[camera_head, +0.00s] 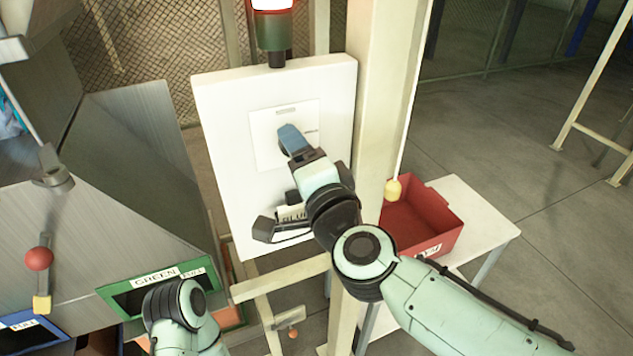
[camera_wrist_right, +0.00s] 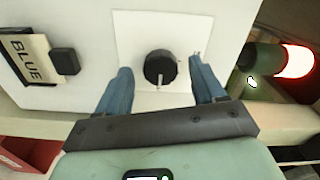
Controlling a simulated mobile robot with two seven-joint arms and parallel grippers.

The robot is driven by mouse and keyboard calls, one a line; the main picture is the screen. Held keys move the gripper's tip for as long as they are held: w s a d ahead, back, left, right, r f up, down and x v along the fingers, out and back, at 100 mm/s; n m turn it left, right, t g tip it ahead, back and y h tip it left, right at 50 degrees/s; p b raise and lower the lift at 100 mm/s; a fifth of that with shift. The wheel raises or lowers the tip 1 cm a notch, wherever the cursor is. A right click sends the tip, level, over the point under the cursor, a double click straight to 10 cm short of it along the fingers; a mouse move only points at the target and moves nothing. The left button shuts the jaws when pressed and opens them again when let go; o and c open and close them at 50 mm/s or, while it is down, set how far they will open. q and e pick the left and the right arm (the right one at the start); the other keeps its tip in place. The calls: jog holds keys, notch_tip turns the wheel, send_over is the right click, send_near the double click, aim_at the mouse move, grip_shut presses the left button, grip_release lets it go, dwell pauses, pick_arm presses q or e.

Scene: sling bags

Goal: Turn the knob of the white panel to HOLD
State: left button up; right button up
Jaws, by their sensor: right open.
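The white panel (camera_head: 225,120) stands upright ahead of me, with a square plate (camera_head: 263,125) on its upper part. In the right wrist view, the round black knob (camera_wrist_right: 160,66) sits on this plate (camera_wrist_right: 130,30); its pale pointer mark points toward the bottom of that view. My right gripper (camera_head: 291,140) is in front of the plate and hides the knob in the head view. Its blue fingers (camera_wrist_right: 163,85) are open, one on each side of the knob, apart from it. Markings beside the knob are too small to read. Only part of my left arm shows.
A BLUE sign (camera_wrist_right: 28,60) and a black block (camera_wrist_right: 65,62) are on the panel below the plate. A lamp with a red top (camera_head: 273,25) stands above the panel. A post (camera_head: 375,90) and a red bin (camera_head: 425,218) are to the right. A green-framed GREEN slot (camera_head: 120,290) is lower left.

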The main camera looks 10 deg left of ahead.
jog(key=v, duration=1.1)
jog(key=shift+s+d, duration=0.25)
jog(key=shift+s, duration=0.05)
